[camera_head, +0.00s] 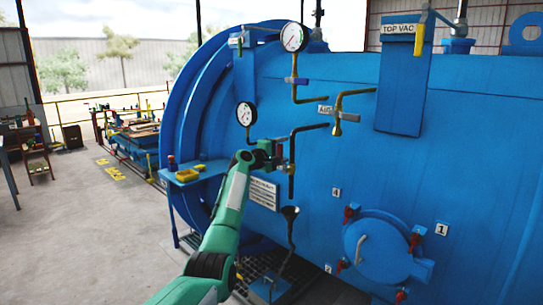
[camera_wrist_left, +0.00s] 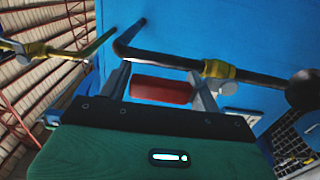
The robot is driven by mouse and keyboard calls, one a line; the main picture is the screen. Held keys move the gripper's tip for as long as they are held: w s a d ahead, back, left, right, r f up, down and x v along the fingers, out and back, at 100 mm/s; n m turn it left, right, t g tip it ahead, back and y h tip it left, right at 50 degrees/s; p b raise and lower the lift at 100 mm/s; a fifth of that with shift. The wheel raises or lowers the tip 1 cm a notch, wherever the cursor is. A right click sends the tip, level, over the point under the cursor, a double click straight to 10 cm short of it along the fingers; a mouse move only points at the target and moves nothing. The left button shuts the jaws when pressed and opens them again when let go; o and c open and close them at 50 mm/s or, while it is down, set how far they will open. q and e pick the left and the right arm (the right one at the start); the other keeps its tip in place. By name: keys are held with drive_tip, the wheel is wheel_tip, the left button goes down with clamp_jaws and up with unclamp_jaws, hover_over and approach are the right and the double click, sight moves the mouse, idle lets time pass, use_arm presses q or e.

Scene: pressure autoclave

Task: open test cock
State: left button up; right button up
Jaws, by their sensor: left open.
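A dark bent pipe with a brass valve body (camera_wrist_left: 220,70) crosses the left wrist view. In the head view this pipe (camera_head: 307,128) comes off the blue vessel and turns down. A red handle (camera_wrist_left: 162,91) lies between the two fingers of my left gripper (camera_wrist_left: 160,78), with its ends close to them. The fingers are open; contact with the handle cannot be told. In the head view my left gripper (camera_head: 276,152) is at the pipe's vertical part and hides most of the valve. My right gripper is not in view.
A brass pipe (camera_head: 338,115) is close on the right. Gauges (camera_head: 246,115) (camera_head: 294,37) are left and above. A black funnel (camera_head: 290,212) stands below the pipe end. A round hatch (camera_head: 377,247) with red clamps is lower right. Open floor (camera_head: 90,240) is at left.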

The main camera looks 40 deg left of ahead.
use_arm(q)
drive_tip(key=s+a+b, duration=0.1)
drive_tip(key=s+b, duration=0.4)
drive_tip(key=s, duration=0.8)
drive_tip(key=shift+s, duration=0.25)
drive_tip(key=shift+f, duration=0.15)
